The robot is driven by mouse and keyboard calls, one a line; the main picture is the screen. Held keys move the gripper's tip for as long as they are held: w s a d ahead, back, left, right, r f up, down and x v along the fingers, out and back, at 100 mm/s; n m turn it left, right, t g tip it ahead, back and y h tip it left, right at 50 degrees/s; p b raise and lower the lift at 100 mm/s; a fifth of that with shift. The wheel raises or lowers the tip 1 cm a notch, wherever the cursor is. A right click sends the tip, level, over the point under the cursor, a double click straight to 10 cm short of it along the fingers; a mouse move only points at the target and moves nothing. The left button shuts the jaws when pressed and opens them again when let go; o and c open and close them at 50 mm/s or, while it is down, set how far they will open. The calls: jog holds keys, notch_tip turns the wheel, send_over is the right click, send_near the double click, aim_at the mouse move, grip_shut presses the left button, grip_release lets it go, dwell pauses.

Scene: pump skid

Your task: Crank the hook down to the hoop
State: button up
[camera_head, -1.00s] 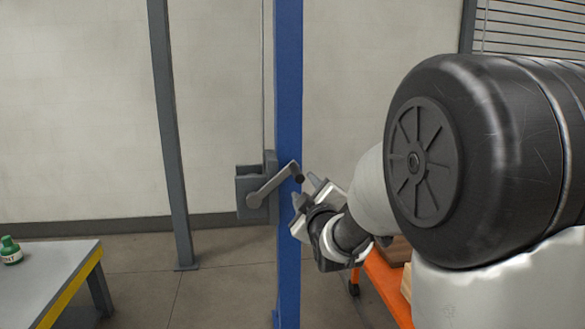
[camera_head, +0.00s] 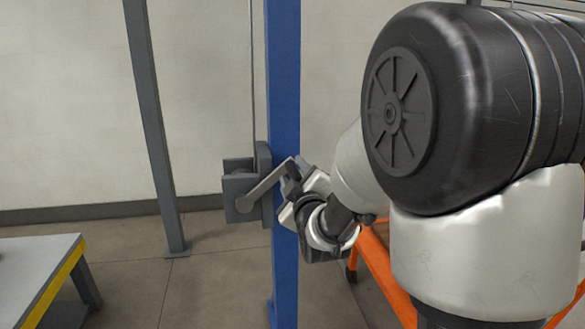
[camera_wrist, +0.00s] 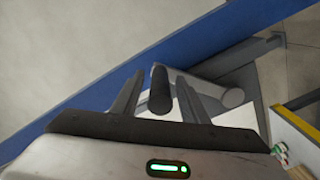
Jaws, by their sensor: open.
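The grey winch (camera_head: 240,187) is mounted on the blue post (camera_head: 285,120), with a thin cable (camera_head: 252,80) rising from it. Its crank arm (camera_head: 265,188) slants up to the right. The dark crank handle (camera_wrist: 160,90) shows in the wrist view, between the two fingers of my gripper (camera_wrist: 158,98). My gripper is open, with a finger on each side of the handle and small gaps visible. In the head view my gripper (camera_head: 293,188) is at the crank's upper end and partly hides the handle. Neither the hook nor the hoop is in view.
A grey table (camera_head: 35,270) with a yellow edge stands at the lower left. A grey post (camera_head: 155,130) stands behind the winch. An orange cart (camera_head: 378,265) is behind my arm at the right. A green bottle (camera_wrist: 280,150) shows at the wrist view's edge.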

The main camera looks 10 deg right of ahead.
grip_shut()
jog(key=shift+a+r, duration=0.1)
jog(key=shift+r, duration=0.05)
